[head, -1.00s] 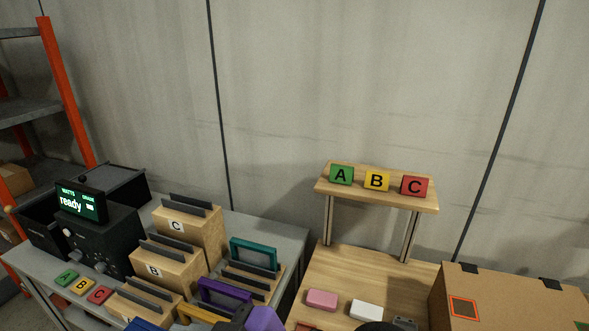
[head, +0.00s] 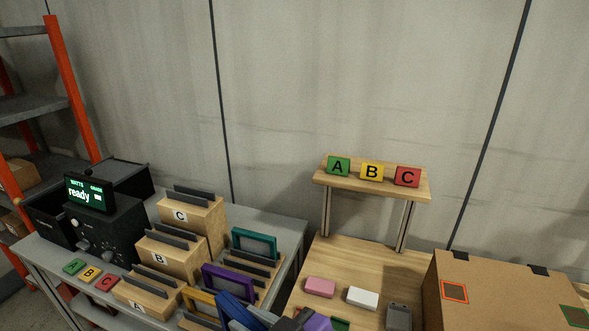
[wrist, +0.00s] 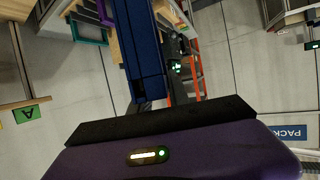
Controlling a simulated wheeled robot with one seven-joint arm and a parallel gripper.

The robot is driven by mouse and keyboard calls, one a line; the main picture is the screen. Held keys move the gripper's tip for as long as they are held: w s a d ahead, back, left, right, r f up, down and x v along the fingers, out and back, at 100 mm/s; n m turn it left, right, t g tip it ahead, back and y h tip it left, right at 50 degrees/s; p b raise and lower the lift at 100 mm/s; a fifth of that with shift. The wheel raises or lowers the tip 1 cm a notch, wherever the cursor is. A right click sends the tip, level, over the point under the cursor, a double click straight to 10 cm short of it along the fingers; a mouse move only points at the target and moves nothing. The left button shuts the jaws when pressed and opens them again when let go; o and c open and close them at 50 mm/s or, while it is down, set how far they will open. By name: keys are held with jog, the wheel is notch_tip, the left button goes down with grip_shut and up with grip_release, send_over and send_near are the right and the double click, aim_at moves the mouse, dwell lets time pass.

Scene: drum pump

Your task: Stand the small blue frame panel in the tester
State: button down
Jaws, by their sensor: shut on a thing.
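The small blue frame panel (head: 236,308) is at the bottom of the head view, tilted, in front of the rack of frames. In the wrist view the panel (wrist: 143,45) shows as a long blue bar, seen nearly edge-on. My gripper (head: 290,322), partly cut off by the lower edge of the head view, is shut on the panel. In the wrist view its dark jaws meet the bar's near end. The tester (head: 105,232) is a black box at the left of the grey bench, with knobs and a lit display (head: 88,193) reading "ready". The panel is well apart from it.
Slotted wooden stands A (head: 145,300), B (head: 170,262) and C (head: 190,228) lie between tester and rack. Teal (head: 253,232), purple (head: 228,272) and yellow (head: 200,303) frames stand close by. A wooden table with pink and white blocks and a cardboard box is at right.

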jog(key=d+f+m+t+h, duration=0.1)
jog(key=d+f+m+h, duration=0.2)
jog(key=d+f, duration=0.45)
jog(key=d+f+m+t+h, duration=0.2)
jog(key=d+f+m+h, duration=0.15)
jog(key=d, duration=0.75)
jog(key=d+f+m+t+h, duration=0.1)
jog(key=d+f+m+h, duration=0.25)
jog(key=d+f, duration=0.4)
notch_tip(320, 180, down, 8)
jog(key=d+b, duration=0.1)
jog(key=b, duration=0.9)
jog(key=shift+f, duration=0.15)
